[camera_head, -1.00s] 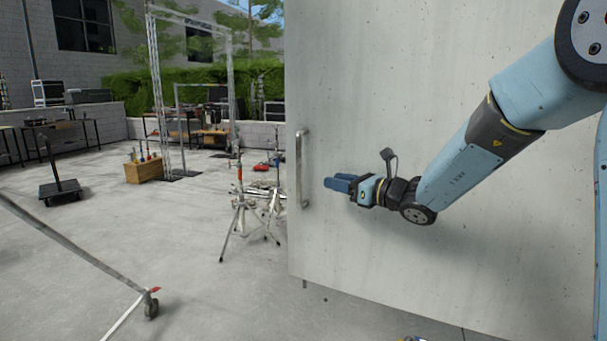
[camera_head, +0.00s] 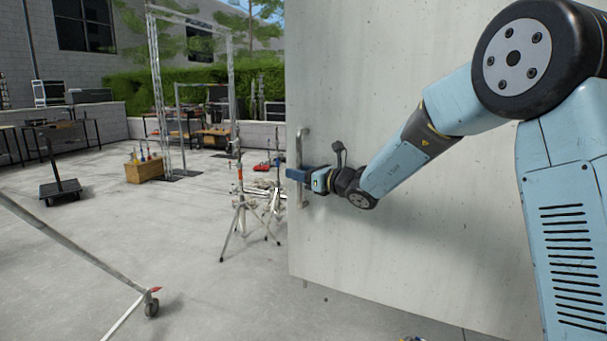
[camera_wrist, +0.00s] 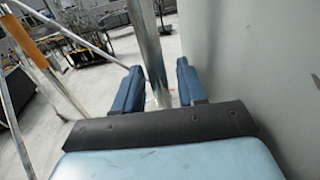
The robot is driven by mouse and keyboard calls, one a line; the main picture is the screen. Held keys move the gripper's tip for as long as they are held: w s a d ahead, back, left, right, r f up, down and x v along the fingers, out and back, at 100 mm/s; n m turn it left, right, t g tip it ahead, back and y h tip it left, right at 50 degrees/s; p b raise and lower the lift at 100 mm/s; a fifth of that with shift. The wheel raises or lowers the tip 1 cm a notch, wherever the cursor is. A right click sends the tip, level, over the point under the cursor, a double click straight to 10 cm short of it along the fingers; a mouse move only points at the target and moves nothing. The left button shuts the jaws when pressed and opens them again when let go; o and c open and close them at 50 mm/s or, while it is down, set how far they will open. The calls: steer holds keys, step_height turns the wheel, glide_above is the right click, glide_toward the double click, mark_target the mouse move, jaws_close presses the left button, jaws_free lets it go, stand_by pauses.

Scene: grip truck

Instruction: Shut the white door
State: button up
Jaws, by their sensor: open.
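The white door (camera_head: 420,70) fills the right half of the head view and stands ajar, with the yard visible past its left edge. Its vertical metal handle (camera_head: 303,140) is near that left edge. My gripper (camera_head: 293,174) is at the handle's middle and covers part of it. In the wrist view the handle (camera_wrist: 153,50) runs between the two blue fingers of my gripper (camera_wrist: 155,88). The fingers are open, with a gap on either side of the bar. The door surface (camera_wrist: 245,60) is close beside the right finger.
Light stands (camera_head: 241,215) are on the floor just left of the door's edge. A metal pole with a caster (camera_head: 151,303) lies across the lower left. A wooden crate (camera_head: 145,170) and a cart (camera_head: 60,187) stand farther off.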

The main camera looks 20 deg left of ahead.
jaws_close()
stand_by(0.4)
